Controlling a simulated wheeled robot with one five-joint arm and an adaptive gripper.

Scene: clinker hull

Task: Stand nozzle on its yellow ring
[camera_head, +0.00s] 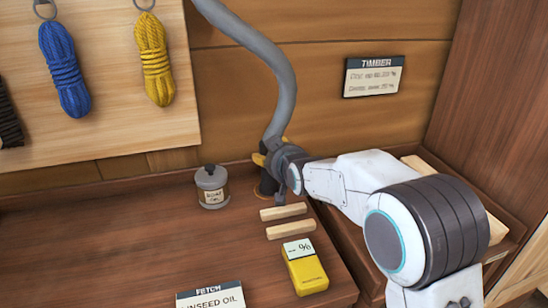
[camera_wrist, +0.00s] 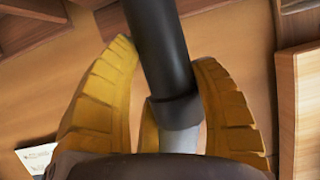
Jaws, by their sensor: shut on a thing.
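The dark nozzle (camera_head: 267,184) hangs at the end of a grey hose (camera_head: 284,90) that comes down from above. It looks roughly upright at the back right of the bench. My gripper (camera_head: 270,152) is shut on it, with yellow fingers on both sides. In the wrist view the dark nozzle (camera_wrist: 160,50) runs between the fingers of my gripper (camera_wrist: 165,90), with a collar and a grey part below. A thin part of the yellow ring (camera_head: 260,194) shows at the nozzle's foot. My gripper and arm hide much there, and I cannot tell whether the nozzle touches the bench.
A lidded grey jar (camera_head: 212,187) stands left of the nozzle. Two wooden strips (camera_head: 283,211) and a yellow meter (camera_head: 305,267) lie in front. A timber tray (camera_head: 508,232) lies right, beyond a raised edge. The bench's left part (camera_head: 90,240) is clear.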

